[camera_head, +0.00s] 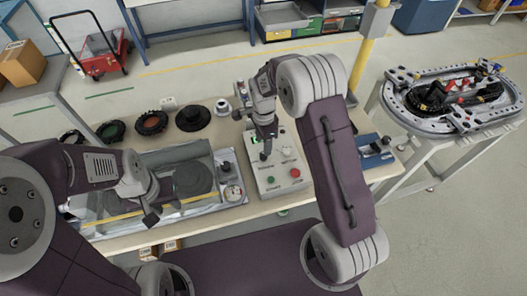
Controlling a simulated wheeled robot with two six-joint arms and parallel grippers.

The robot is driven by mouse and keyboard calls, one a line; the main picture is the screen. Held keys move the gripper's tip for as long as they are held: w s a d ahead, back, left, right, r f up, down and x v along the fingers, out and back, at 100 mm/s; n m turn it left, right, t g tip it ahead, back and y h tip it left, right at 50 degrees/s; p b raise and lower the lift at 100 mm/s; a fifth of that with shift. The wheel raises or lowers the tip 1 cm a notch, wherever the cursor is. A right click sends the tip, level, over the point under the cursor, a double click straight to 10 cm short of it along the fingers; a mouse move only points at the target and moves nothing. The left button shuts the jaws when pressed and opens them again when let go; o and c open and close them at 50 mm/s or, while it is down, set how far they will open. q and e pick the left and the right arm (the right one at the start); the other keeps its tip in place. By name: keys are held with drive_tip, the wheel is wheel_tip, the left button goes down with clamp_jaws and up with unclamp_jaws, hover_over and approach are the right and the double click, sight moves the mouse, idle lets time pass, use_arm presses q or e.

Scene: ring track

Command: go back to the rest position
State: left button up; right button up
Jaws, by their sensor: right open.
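My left gripper (163,208) hangs over the work table at the left, above a grey tray-like fixture (205,156). Its fingertips are small and dark here, and I cannot tell if they are apart. My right gripper (265,152) points down over a pale control box (262,186) with a red, a green and a white button. The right gripper is open, and I see nothing held in it. My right arm's large link hides part of the table to the right of the box.
Several round parts, including a black disc (193,118), lie along the table's back edge. A blue device (373,150) sits at the table's right end. A ring track (455,97) stands on a separate stand at right. A red cart (103,52) and yellow post (369,45) stand behind.

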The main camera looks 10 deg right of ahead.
wheel_tip(320, 180, up, 2)
drive_tip(key=shift+r, duration=0.25)
drive_tip(key=s+d+r+t, duration=0.1)
drive_tip(key=s+d+r, duration=0.2)
drive_tip(key=s+r, duration=0.3)
drive_tip(key=s+d+f+n, duration=0.1)
drive_tip(key=s+f+n, duration=0.2)
drive_tip(key=s+n, duration=0.9)
drive_tip(key=n, duration=0.3)
drive_tip(key=shift+d+n, duration=0.2)
drive_tip(key=shift+n, duration=0.2)
